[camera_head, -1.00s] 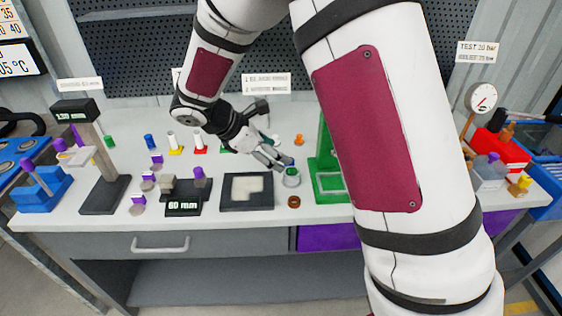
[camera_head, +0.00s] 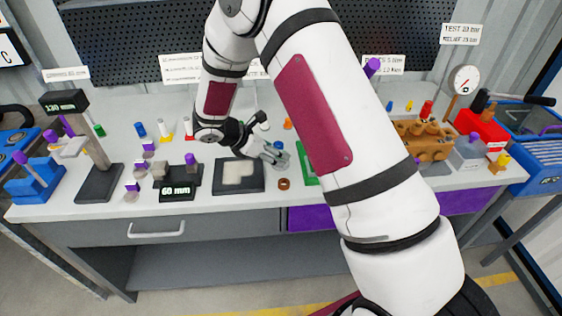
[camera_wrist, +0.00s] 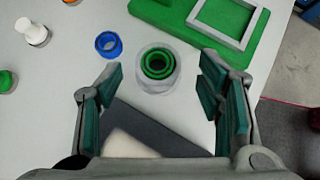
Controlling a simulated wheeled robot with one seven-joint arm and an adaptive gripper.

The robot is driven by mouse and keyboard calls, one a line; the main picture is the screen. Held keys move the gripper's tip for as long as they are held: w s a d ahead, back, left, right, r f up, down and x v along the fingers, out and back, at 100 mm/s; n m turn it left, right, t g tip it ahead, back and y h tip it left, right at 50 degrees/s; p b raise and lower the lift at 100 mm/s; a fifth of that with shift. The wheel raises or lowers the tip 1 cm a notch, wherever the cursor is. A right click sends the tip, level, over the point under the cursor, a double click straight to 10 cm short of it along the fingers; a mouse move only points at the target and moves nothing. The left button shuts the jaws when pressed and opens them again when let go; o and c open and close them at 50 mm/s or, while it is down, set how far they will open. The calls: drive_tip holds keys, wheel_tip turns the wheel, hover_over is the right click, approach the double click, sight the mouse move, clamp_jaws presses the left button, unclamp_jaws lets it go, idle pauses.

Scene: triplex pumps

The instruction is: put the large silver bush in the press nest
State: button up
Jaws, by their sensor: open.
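A large silver bush (camera_wrist: 140,76) stands upright on the bench in the wrist view, with green rings showing inside its bore. My gripper (camera_wrist: 161,78) is open, with one finger to the left and one to the right of the bush, and holds nothing. In the head view my gripper (camera_head: 274,154) is low over the bench, just behind the dark tray. A green base with a raised grey square frame (camera_wrist: 250,28), apparently the press nest, lies beyond the bush to the right. In the head view my arm hides most of this green base (camera_head: 309,172).
A blue ring (camera_wrist: 109,44) stands close left of the bush. The dark tray (camera_head: 222,186) with a pale recess is on the near side. A brown ring (camera_head: 283,184) lies near the front edge. A white peg (camera_wrist: 34,33) stands farther left.

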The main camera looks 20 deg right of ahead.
drive_tip(key=x, duration=0.5)
drive_tip(key=shift+w+a+p, duration=0.1)
drive_tip(key=shift+a+p, duration=0.05)
drive_tip(key=shift+p, duration=0.25)
clamp_jaws()
drive_tip(key=shift+r+b, duration=0.35)
drive_tip(key=shift+r, duration=1.45)
drive_tip(key=s+a+r, duration=0.1)
drive_tip(key=s, duration=1.5)
drive_tip(key=shift+a+r, duration=0.15)
drive_tip(key=shift+a, duration=0.15)
drive_tip(key=w+a+r+n+t+y, duration=0.3)
drive_tip(key=w+r+n, duration=0.3)
drive_tip(key=w+r, duration=0.1)
drive_tip(key=w+a+r+n+t+y, duration=0.3)
drive_tip(key=w+r+n, duration=0.3)
drive_tip(key=w+r, duration=0.1)
drive_tip(key=shift+w+t, duration=0.4)
drive_tip(key=shift+w, duration=0.35)
